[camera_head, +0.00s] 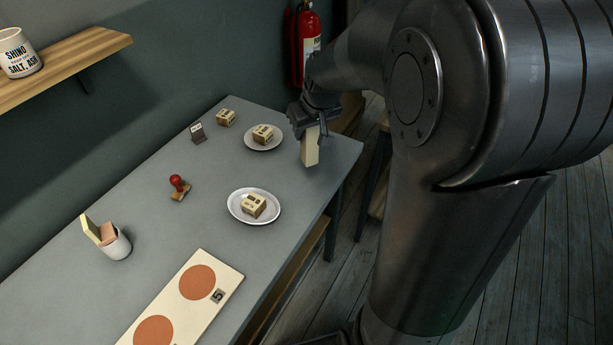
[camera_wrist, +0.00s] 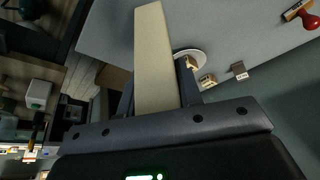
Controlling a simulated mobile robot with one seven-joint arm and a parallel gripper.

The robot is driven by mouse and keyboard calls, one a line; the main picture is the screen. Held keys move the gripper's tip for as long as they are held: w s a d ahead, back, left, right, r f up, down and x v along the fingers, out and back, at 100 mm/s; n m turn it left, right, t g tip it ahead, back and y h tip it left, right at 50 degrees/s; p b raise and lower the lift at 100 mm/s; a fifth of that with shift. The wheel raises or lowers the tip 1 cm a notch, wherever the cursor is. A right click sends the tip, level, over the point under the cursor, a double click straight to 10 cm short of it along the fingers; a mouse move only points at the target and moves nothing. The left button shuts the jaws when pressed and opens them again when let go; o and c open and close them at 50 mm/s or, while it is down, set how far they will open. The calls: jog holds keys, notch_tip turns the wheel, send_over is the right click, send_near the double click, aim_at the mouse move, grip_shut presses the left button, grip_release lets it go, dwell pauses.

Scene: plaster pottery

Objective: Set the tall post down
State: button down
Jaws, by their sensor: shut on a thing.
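The tall post (camera_head: 310,148) is a plain cream block, held upright under my gripper (camera_head: 310,124) near the far right end of the grey table (camera_head: 150,225). My gripper is shut on its upper part. In the wrist view the post (camera_wrist: 154,50) extends away between the two fingers of my gripper (camera_wrist: 155,88). Its lower end is close to the table top near the right edge. I cannot tell whether it touches.
A plate (camera_head: 263,145) with a small box stands just left of the post. Another plate (camera_head: 233,212) with a box is nearer. A fire extinguisher (camera_head: 307,40) hangs behind.

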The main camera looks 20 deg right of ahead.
jog(key=s+d+m, duration=0.2)
jog(key=d, duration=0.8)
jog(key=w+a+f, duration=0.6)
jog(key=a+f, duration=0.3)
jog(key=f, duration=0.2)
jog(key=shift+w+h, duration=0.35)
jog(key=shift+h, duration=0.05)
jog(key=shift+a+f, duration=0.1)
jog(key=c, duration=1)
grip_release()
